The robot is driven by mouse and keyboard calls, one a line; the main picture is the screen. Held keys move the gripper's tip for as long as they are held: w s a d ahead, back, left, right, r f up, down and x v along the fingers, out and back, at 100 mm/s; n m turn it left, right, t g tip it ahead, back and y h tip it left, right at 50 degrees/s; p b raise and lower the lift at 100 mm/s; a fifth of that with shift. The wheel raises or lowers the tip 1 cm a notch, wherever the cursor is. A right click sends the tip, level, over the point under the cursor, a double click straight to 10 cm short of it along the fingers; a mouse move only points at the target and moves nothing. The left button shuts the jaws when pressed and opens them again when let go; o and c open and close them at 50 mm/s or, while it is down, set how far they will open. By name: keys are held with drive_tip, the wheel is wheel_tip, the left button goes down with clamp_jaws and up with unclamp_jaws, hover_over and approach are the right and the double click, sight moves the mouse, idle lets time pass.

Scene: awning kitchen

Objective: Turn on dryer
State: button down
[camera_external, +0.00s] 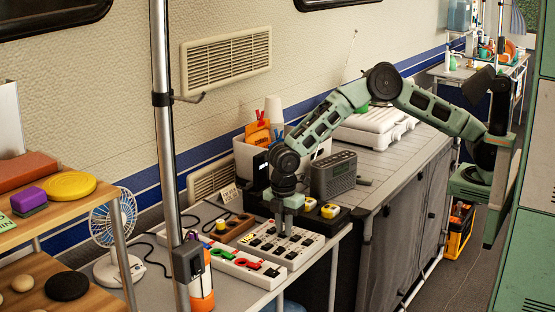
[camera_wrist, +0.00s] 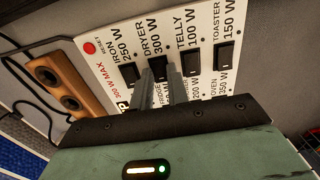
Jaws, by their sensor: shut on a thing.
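A white switch panel (camera_external: 293,254) lies on the grey table, with several black rocker switches. In the wrist view the panel (camera_wrist: 112,84) has labels for iron, dryer, telly, toaster and others, and a red reset button (camera_wrist: 89,48). The dryer switch (camera_wrist: 158,68) is below the text "DRYER 300 W" and is partly hidden by my fingers. My gripper (camera_external: 287,232) points down at the panel. In the wrist view its narrow fingers (camera_wrist: 162,82) are close together at the dryer switch, shut on it. I cannot tell the switch's on or off position.
A wooden socket block (camera_wrist: 64,88) with a black cable is beside the panel. A white power strip (camera_external: 238,264) with coloured switches lies to the left. A grey radio (camera_external: 333,175) and a black tray with yellow items stand behind. A metal pole (camera_external: 165,130) rises in front.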

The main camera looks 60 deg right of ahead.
drive_tip(key=shift+a+r+h+p, duration=0.1)
drive_tip(key=shift+a+h+p, duration=0.25)
drive_tip(key=shift+h, duration=1.05)
drive_tip(key=c, duration=1.6)
unclamp_jaws()
drive_tip(key=shift+c, duration=0.2)
drive_tip(key=v, duration=1.7)
drive_tip(key=shift+b, duration=0.3)
drive_tip(key=shift+r, duration=0.15)
